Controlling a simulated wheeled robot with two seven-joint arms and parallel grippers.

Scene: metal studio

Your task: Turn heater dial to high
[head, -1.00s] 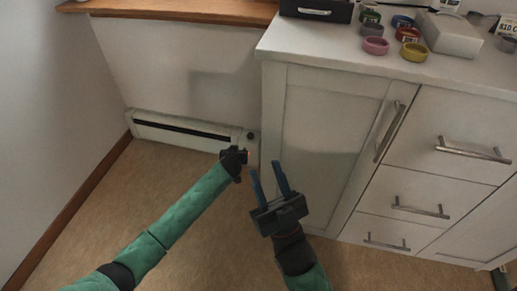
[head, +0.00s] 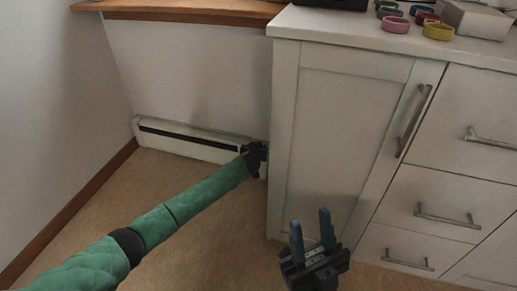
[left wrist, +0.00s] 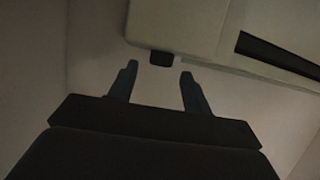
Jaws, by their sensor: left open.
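The heater is a long, low white baseboard unit (head: 190,145) with a dark slot, against the back wall left of the cabinet. Its dial is a small dark knob (left wrist: 161,58) in the left wrist view; in the head view my left gripper (head: 262,150) hides it. In the left wrist view my left gripper (left wrist: 157,72) is open and empty. Its two fingers point at the dial, which sits just past the gap between the tips. I cannot read the dial's setting. My right gripper (head: 311,217) is open and empty in front of the cabinet door.
A white cabinet (head: 335,130) with a door and drawers stands close to the right of the heater's end. Its countertop holds several coloured rings, including a pink one (head: 396,25). A wooden sill (head: 185,12) runs above the heater. The floor (head: 200,240) is clear.

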